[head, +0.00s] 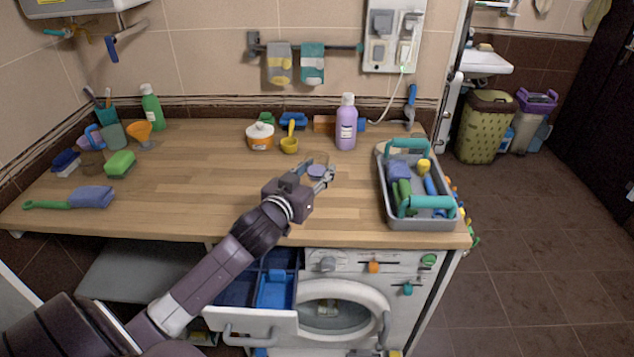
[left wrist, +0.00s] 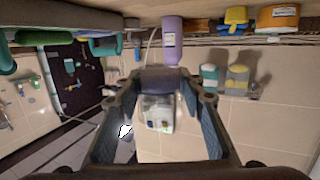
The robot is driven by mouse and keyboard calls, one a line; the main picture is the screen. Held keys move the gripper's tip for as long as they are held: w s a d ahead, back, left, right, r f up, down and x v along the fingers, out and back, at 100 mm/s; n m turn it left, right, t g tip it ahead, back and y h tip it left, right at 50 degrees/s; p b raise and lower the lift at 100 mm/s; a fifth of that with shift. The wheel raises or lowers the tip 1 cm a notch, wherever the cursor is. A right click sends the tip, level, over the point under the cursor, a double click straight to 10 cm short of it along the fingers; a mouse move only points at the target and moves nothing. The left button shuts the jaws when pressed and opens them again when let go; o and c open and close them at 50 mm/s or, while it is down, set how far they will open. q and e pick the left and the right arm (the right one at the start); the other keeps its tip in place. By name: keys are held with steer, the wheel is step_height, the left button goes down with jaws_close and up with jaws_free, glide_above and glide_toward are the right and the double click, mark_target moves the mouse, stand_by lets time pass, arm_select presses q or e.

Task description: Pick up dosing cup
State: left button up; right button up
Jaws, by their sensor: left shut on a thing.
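The dosing cup (head: 317,171) is small, translucent and purplish. It is at my left gripper (head: 322,178), over the middle of the wooden counter. In the left wrist view the cup (left wrist: 160,79) shows as a purple band between the two fingertips of my left gripper (left wrist: 155,95). The fingers are shut on it, spread to its width. The fingers hide part of the cup, and I cannot tell whether its base touches the counter. My right gripper is in neither view.
A purple bottle (head: 346,124), a yellow scoop (head: 289,145) and a white-orange tub (head: 260,137) stand behind the cup. A grey caddy (head: 420,220) with teal handles is on the right. An open drawer (head: 250,325) is below.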

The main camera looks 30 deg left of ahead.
arm_select(q)
step_height(320, 180, up, 10)
steer(key=shift+f, duration=0.2)
stand_by(0.5)
steer(key=shift+f, duration=0.1)
stand_by(0.7)
